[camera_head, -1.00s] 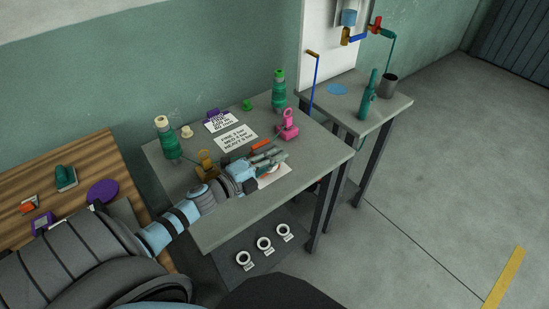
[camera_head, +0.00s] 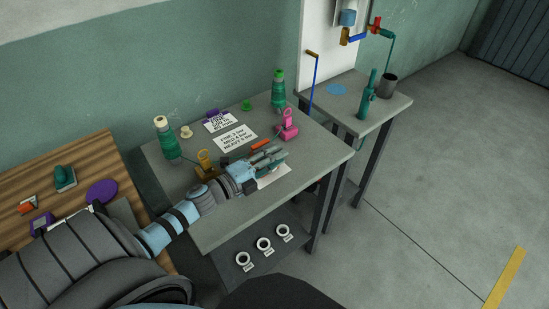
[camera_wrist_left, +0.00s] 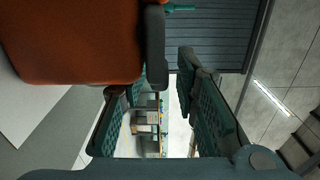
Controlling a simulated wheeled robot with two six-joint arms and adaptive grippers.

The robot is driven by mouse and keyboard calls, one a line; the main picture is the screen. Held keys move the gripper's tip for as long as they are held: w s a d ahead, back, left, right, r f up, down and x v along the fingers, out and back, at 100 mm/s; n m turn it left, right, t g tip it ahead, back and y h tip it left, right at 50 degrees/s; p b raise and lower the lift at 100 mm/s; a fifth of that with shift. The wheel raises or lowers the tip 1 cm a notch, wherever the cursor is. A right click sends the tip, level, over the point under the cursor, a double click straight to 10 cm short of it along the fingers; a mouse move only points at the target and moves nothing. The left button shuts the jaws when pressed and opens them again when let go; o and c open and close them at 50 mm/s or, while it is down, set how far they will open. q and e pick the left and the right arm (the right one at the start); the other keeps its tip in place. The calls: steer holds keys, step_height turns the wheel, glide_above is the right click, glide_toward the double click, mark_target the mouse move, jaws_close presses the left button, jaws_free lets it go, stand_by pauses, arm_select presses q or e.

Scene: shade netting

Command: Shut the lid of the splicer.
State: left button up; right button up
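An orange part (camera_head: 263,145), which seems to belong to the splicer, shows on the grey table just beyond my left gripper; the rest is hidden behind the gripper, so I cannot tell the lid's angle. In the left wrist view a large orange block (camera_wrist_left: 80,40) with rounded corners fills the upper left, close beside the fingers. My left gripper (camera_head: 280,157) reaches over the table from the left. Its fingers are a little apart with nothing seen between them (camera_wrist_left: 172,85). I cannot tell if a finger touches the orange block. My right gripper is not in view.
A brass-coloured piece (camera_head: 205,160) and a pink piece (camera_head: 288,126) stand on either side of the orange part. Green spools (camera_head: 167,138) (camera_head: 279,92) and printed cards (camera_head: 235,138) are behind. White rings (camera_head: 264,244) lie on the lower shelf. The table's right front is clear.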

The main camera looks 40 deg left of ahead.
arm_select(q)
steer(key=shift+s+f, duration=0.1)
steer(key=shift+s+a, duration=0.1)
steer(key=shift+s, duration=0.15)
steer(key=v, duration=0.7)
steer(key=shift+s, duration=0.15)
steer(key=shift+a, duration=0.1)
